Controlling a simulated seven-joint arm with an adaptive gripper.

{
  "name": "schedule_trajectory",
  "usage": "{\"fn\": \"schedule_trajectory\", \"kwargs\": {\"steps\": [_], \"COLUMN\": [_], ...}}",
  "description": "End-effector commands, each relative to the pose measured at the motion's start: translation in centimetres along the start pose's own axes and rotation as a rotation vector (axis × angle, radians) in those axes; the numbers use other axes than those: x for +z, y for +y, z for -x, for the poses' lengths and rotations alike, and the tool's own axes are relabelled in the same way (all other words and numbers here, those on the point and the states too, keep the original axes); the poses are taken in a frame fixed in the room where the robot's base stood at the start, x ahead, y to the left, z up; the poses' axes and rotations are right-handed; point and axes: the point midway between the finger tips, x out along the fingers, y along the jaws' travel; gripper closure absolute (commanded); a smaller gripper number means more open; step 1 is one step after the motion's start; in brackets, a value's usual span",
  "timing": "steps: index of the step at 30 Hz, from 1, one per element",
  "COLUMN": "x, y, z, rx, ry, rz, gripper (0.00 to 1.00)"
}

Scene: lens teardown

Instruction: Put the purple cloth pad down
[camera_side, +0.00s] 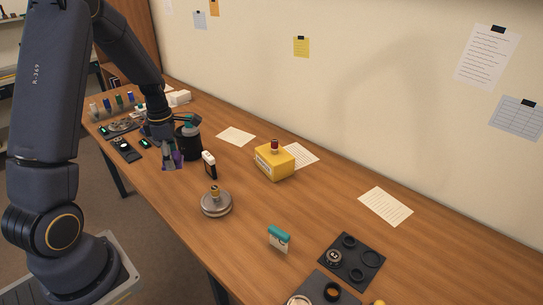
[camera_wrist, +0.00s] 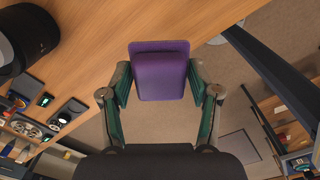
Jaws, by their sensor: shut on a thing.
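The purple cloth pad (camera_wrist: 160,75) is between the two fingers of my gripper (camera_wrist: 162,82) in the wrist view. My gripper is shut on it from both sides. In the side view the pad (camera_side: 172,158) shows small and dark purple beneath my gripper (camera_side: 166,143), near the front edge of the table toward its far left end. Whether the pad touches the table cannot be told. In the wrist view the table edge passes behind the pad, with floor beyond it.
A black cylinder (camera_side: 189,142) stands close beside my gripper, and a small black-and-white bottle (camera_side: 209,164) is to its right. Dark trays with small parts (camera_side: 124,148) lie to the left. A round metal piece (camera_side: 216,203) sits nearer the camera. Bare wood (camera_side: 180,186) lies in front.

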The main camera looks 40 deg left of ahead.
Motion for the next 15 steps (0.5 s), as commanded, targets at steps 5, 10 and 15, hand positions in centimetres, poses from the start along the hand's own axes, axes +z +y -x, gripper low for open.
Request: {"fn": "schedule_trajectory", "kwargs": {"steps": [5, 10, 15], "x": [10.4, 19.3, 25.5], "y": [-2.1, -7.0, -12.9], "z": [-0.1, -0.3, -0.8], "rx": [0.0, 0.001, 0.004], "ry": [0.0, 0.001, 0.002], "rz": [-0.309, -0.577, -0.781], "gripper": [0.68, 0.68, 0.68]}}
